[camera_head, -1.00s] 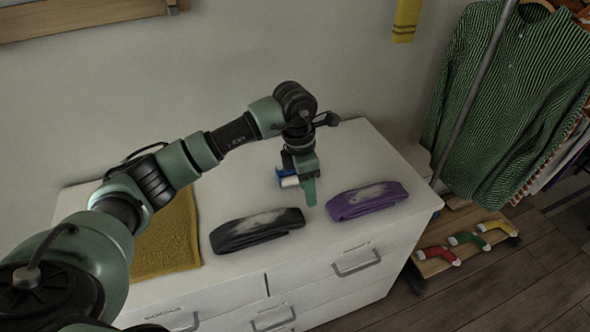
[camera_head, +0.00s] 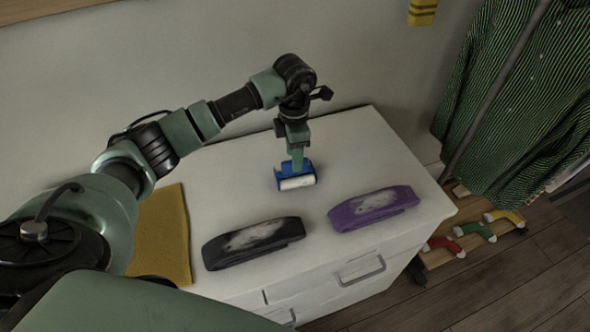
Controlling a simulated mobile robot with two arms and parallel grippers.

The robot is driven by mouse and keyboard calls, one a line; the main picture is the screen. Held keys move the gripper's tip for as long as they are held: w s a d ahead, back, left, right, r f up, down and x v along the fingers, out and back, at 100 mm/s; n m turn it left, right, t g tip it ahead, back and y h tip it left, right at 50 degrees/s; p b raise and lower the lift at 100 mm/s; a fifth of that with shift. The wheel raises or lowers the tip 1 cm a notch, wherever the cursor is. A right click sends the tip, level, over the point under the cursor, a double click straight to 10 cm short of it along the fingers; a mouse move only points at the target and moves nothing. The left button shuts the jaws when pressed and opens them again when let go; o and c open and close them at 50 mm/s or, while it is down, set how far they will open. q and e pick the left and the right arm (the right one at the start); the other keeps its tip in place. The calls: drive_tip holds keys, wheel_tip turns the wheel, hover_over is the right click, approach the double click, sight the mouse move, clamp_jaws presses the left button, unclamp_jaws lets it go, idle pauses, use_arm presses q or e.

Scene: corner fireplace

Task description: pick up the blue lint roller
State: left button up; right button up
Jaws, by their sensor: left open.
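The blue lint roller (camera_head: 281,179) has a blue body and a white roll. It lies on top of the white dresser (camera_head: 345,150), behind the folded black and purple garments. My left gripper (camera_head: 297,165) points down right at the lint roller. Its jaws are open, and a green finger overlaps the blue part. I cannot tell whether the finger touches it. My right gripper is not in view.
A folded black garment (camera_head: 252,243) and a folded purple garment (camera_head: 374,208), both with whitish patches, lie in front. A mustard cloth (camera_head: 163,235) lies at the left. Striped clothing (camera_head: 510,100) hangs at the right, above several socks (camera_head: 474,230).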

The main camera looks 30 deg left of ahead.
use_arm(q)
drive_tip(key=f, duration=0.2)
drive_tip(key=f+p, duration=0.1)
drive_tip(key=shift+w+a+f, duration=0.1)
drive_tip(key=shift+w+f, duration=0.3)
drive_tip(key=shift+f, duration=0.2)
clamp_jaws()
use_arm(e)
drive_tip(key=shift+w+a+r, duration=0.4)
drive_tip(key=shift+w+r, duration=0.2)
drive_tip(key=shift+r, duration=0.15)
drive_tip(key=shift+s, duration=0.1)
use_arm(q)
drive_tip(key=shift+r, duration=0.1)
